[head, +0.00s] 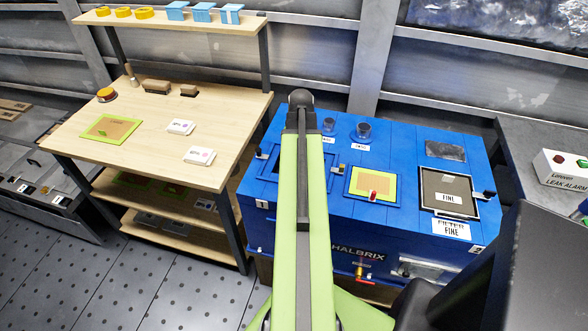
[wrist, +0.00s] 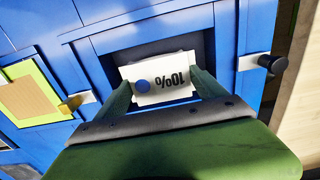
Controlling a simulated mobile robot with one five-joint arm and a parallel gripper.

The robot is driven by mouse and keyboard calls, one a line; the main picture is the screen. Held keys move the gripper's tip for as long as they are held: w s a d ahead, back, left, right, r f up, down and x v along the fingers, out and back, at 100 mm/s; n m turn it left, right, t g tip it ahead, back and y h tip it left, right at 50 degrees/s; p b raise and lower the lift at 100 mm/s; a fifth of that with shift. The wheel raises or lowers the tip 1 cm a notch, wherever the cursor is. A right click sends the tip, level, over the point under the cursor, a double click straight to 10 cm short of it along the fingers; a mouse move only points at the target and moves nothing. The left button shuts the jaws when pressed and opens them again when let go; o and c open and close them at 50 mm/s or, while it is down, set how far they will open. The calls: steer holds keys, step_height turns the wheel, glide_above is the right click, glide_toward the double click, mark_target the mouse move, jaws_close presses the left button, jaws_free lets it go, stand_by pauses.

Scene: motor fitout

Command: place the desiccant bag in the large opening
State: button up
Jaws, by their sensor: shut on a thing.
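The white desiccant bag (wrist: 160,88) is marked "10%" and has a blue dot. My gripper (wrist: 160,82) is shut on it, with one green finger at each side. In the wrist view the bag is over or in the mouth of the large opening (wrist: 125,54), a dark recess in the blue housing. I cannot tell how deep the bag is. In the head view my arm covers the gripper, the bag and part of the opening; its left side shows on the blue housing (head: 345,226).
Latches with a black knob (wrist: 272,64) and a brass-coloured tab (wrist: 76,102) flank the opening. A green-framed panel (head: 372,184) and a filter labelled FINE (head: 447,190) sit to the right. Two other white bags, one nearer (head: 199,155), lie on the wooden bench (head: 120,150).

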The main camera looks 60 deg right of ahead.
step_height(320, 180, down, 4)
steer(key=b, duration=0.4)
steer(key=shift+d+f, duration=0.1)
steer(key=shift+d, duration=0.05)
steer(key=shift+w+f, duration=0.1)
steer(key=shift+f, duration=0.05)
steer(key=shift+w+r, duration=0.15)
steer(key=shift+r, duration=0.1)
steer(key=shift+a+f, duration=0.2)
steer(key=shift+f, duration=0.05)
steer(key=o, duration=1.5)
steer(key=shift+r, duration=0.1)
step_height(320, 180, up, 12)
steer(key=p, duration=1.2)
steer(key=shift+r, duration=0.25)
steer(key=shift+f, duration=0.1)
